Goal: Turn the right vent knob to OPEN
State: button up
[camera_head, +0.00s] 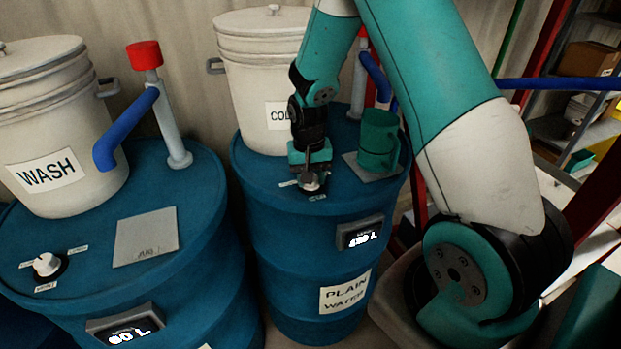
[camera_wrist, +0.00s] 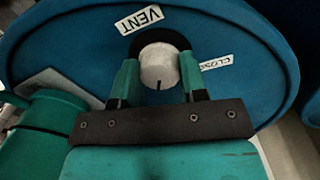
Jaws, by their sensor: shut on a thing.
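The right vent knob (camera_wrist: 157,66) is a pale round knob on a black base on top of the right blue drum (camera_wrist: 60,45). My gripper (camera_wrist: 159,64) is shut on it, one teal finger on each side. The knob's dark pointer mark faces the bottom of the wrist view, toward the gripper body. A VENT label (camera_wrist: 139,19) lies above left of the knob; a partly covered label starting CLOS (camera_wrist: 215,63) lies right of it. I see no OPEN label in the wrist view. In the head view my gripper (camera_head: 310,172) reaches down over the knob (camera_head: 311,183).
A green mug (camera_head: 377,140) stands on a grey plate behind right of the knob. A white COLD-type bucket (camera_head: 262,85) stands behind. The left drum (camera_head: 190,215) carries a WASH bucket (camera_head: 50,125), a red-capped pipe (camera_head: 146,56) and its own white knob (camera_head: 46,263).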

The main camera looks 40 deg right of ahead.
jog(key=shift+m, duration=1.5)
jog(key=shift+w, duration=0.1)
jog(key=o, duration=0.9)
jog(key=shift+r+b, duration=0.1)
jog(key=shift+b, duration=0.2)
jog(key=r+b, duration=0.1)
jog(key=r, duration=0.7)
jog(key=r+b, duration=0.2)
jog(key=r, duration=0.7)
jog(key=shift+w+a+r, duration=0.15)
jog(key=shift+a, duration=0.05)
